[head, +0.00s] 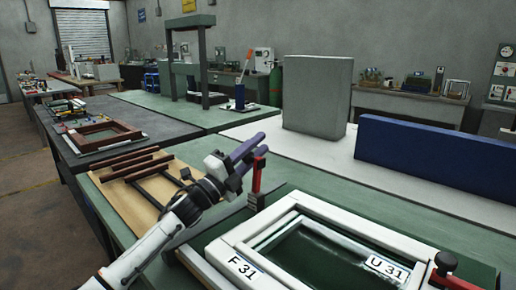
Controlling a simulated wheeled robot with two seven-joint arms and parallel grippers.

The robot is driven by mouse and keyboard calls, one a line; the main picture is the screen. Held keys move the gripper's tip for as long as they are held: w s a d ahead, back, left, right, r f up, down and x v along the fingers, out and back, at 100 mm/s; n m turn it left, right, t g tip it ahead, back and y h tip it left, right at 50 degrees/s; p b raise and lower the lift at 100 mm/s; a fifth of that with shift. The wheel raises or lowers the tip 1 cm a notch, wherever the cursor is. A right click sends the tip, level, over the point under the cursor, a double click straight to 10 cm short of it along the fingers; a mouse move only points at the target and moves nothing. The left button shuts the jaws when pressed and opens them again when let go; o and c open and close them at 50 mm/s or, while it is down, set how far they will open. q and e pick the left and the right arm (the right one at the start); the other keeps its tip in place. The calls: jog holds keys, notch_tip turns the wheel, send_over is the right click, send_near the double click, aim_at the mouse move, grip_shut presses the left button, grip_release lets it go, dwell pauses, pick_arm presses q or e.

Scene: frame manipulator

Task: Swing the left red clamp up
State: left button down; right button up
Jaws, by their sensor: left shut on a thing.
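The left red clamp (257,178) stands upright at the far left corner of the white frame (222,258). My left gripper (262,148) is at the clamp's upper end, its purple-grey fingers shut on it and covering part of it. A second red clamp (447,277) with a black knob is at the frame's right side, cut off by the lower picture edge. The frame carries the labels F 31 and U 31 around a dark green panel. My right gripper is out of view.
A wooden board with brown bars (140,185) lies left of my left arm. A grey block (318,95) and a long blue block (440,155) stand on the white surface behind the frame. The green table between them and the frame is largely clear.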

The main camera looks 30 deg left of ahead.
pick_arm(q)
jog(key=c, duration=1.4)
grip_release()
jog(key=shift+c, duration=0.2)
jog(key=shift+s, duration=0.1)
jog(key=b+v, duration=0.1)
jog(key=v, duration=0.6)
jog(key=shift+s, duration=0.2)
